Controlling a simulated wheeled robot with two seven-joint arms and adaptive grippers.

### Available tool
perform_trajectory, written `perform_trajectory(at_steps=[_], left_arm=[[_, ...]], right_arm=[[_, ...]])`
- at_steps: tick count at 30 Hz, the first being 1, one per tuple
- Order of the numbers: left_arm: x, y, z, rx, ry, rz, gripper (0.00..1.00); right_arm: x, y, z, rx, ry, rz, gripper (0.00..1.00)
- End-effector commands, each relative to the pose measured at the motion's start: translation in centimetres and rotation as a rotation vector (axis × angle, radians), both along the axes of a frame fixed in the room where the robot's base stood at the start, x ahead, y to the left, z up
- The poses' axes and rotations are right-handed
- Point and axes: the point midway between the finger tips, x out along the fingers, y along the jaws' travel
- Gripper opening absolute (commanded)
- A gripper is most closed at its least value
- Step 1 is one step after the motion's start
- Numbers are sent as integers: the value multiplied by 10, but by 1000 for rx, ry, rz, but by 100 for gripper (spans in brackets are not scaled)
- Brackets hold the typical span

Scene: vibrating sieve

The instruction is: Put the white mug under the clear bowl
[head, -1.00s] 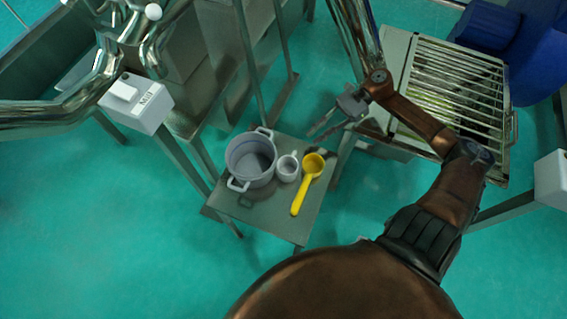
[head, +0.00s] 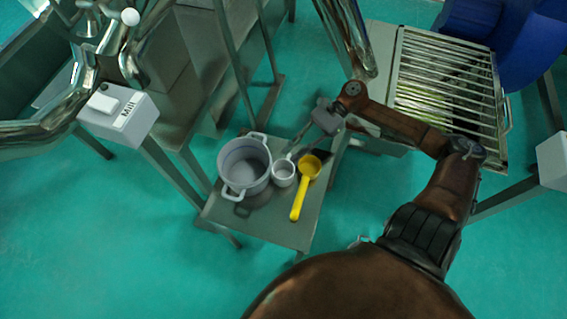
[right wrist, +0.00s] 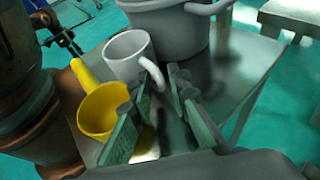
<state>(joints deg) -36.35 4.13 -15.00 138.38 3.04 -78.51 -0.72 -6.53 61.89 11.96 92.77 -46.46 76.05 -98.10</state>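The white mug (head: 284,173) stands upright on a small metal table, between a grey pot and a yellow ladle. It also shows in the right wrist view (right wrist: 125,58), its handle facing my gripper. My right gripper (head: 298,145) is close to the mug on its far right side. In the right wrist view its two fingers (right wrist: 160,100) are spread apart and empty, with the tips just short of the mug's handle. I cannot make out a clear bowl in these frames. My left gripper is not in view.
The grey two-handled pot (head: 244,165) stands left of the mug, and the yellow ladle (head: 300,194) lies right of it. The small table (head: 270,228) has bare room at its front. A slatted metal machine (head: 445,90) stands at right; a box marked Mill (head: 118,114) is at left.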

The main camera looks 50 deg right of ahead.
Motion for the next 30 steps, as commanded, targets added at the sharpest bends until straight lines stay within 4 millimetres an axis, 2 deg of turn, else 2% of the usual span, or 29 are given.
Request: perform_trajectory(at_steps=[8, 25, 30], left_arm=[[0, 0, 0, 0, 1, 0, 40], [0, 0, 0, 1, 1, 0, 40], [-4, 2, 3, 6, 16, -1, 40]], right_arm=[[0, 0, 0, 0, 0, 0, 0], [0, 0, 0, 0, 0, 0, 0], [0, 0, 6, 0, -2, 0, 0]])
